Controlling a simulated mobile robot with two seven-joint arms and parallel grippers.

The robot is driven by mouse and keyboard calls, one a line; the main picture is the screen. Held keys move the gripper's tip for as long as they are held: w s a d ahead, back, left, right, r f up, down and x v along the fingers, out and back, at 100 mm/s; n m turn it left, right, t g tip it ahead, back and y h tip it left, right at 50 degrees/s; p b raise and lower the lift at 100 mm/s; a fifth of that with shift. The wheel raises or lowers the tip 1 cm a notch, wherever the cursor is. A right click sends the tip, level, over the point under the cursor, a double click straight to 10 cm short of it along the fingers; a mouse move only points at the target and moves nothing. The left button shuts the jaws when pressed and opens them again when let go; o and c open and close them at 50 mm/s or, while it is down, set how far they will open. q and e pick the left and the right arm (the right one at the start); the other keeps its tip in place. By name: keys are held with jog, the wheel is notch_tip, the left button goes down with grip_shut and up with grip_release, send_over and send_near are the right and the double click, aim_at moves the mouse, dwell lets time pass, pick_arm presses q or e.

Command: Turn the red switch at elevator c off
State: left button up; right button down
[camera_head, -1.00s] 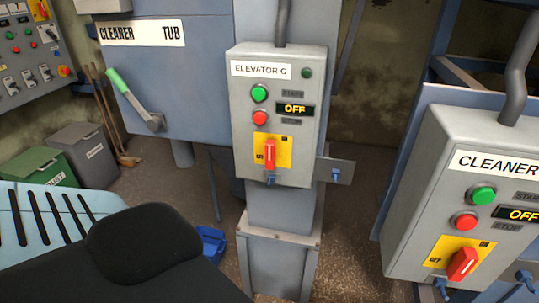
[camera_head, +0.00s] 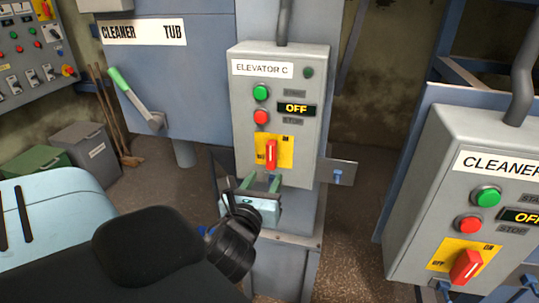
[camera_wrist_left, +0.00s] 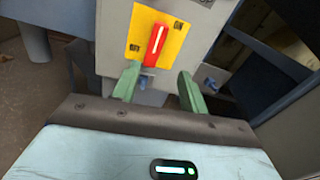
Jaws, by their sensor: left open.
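The elevator C box (camera_head: 241,113) is a grey panel with a green button, a red button and a display reading OFF. Its red switch (camera_head: 271,152) sits on a yellow plate and its handle stands upright. My left gripper (camera_head: 260,185) is open and empty just below the switch. In the left wrist view the red switch (camera_wrist_left: 155,42) is beyond the two green fingers of my left gripper (camera_wrist_left: 157,88), slightly left of the middle between them. The fingers appear apart from the switch. My right gripper is not in view.
A similar cleaner box (camera_head: 440,150) with its own red switch (camera_head: 467,267) stands at the right. A lever with a green handle (camera_head: 119,80) sticks out from the cleaner tub (camera_head: 205,75) at the left. A blue padlock (camera_head: 337,177) hangs on a bracket beside the elevator box.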

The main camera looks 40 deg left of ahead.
aim_at(270, 152)
pick_arm(q)
jog(key=shift+s+a+r+m+y, duration=0.1)
jog(key=shift+a+r+m+y, duration=0.1)
jog(key=shift+r, duration=0.3)
jog(key=shift+s+a+r+m+y, duration=0.1)
jog(key=shift+a+r+m+y, duration=0.1)
jog(key=shift+r, duration=0.3)
jog(key=shift+w, duration=0.1)
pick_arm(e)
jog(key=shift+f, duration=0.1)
pick_arm(q)
jog(key=shift+b+x, duration=1)
jog(key=shift+x, duration=2.85)
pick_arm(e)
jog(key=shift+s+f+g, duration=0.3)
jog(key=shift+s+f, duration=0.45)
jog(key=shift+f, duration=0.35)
pick_arm(q)
jog(key=shift+d, duration=0.1)
